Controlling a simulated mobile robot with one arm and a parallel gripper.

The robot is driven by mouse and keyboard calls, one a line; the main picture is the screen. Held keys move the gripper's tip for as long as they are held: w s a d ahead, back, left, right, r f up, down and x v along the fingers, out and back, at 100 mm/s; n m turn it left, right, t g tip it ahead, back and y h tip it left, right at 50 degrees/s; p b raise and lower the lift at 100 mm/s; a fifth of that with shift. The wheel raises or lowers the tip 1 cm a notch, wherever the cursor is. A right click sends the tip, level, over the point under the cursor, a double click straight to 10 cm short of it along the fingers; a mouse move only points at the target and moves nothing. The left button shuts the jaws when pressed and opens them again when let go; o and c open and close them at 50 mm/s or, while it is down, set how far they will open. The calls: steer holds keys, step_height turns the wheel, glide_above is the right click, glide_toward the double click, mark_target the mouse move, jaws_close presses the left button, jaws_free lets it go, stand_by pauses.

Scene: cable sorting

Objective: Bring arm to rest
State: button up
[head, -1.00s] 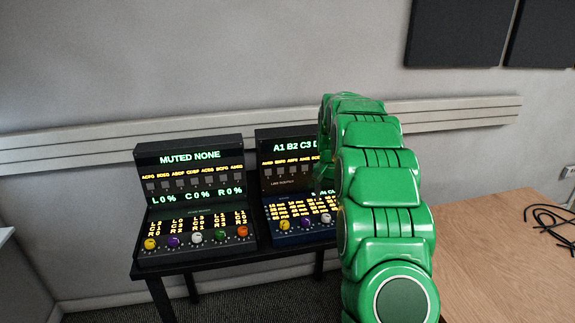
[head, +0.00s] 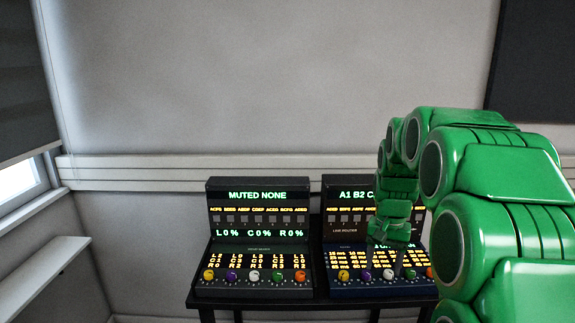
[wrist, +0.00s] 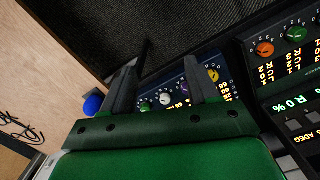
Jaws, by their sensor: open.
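My green arm comes in from the right of the head view and bends over toward the right-hand console. My gripper (wrist: 165,92) shows in the wrist view with its two dark fingers spread apart and nothing between them. It is over the front knobs of the right console, whose panel (wrist: 208,82) shows past the fingers. In the head view my arm's end covers part of that console (head: 345,288), and the fingers are hard to make out there.
The left console (head: 255,255) reads "MUTED NONE" and stands beside the right one on a dark table (head: 262,302). A wooden tabletop (wrist: 45,60) with black cables (wrist: 20,128) lies at the wrist view's left. A blue object (wrist: 93,104) sits near the left finger. A window ledge (head: 45,270) is at left.

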steer(key=s+a+n, duration=0.2)
steer(key=s+a, duration=0.2)
steer(key=s, duration=1.4)
steer(key=s+a+n+g, duration=0.1)
steer(key=s+a, duration=0.3)
steer(key=s, duration=1.5)
steer(key=shift+a+n, duration=0.2)
steer(key=shift+n, duration=0.6)
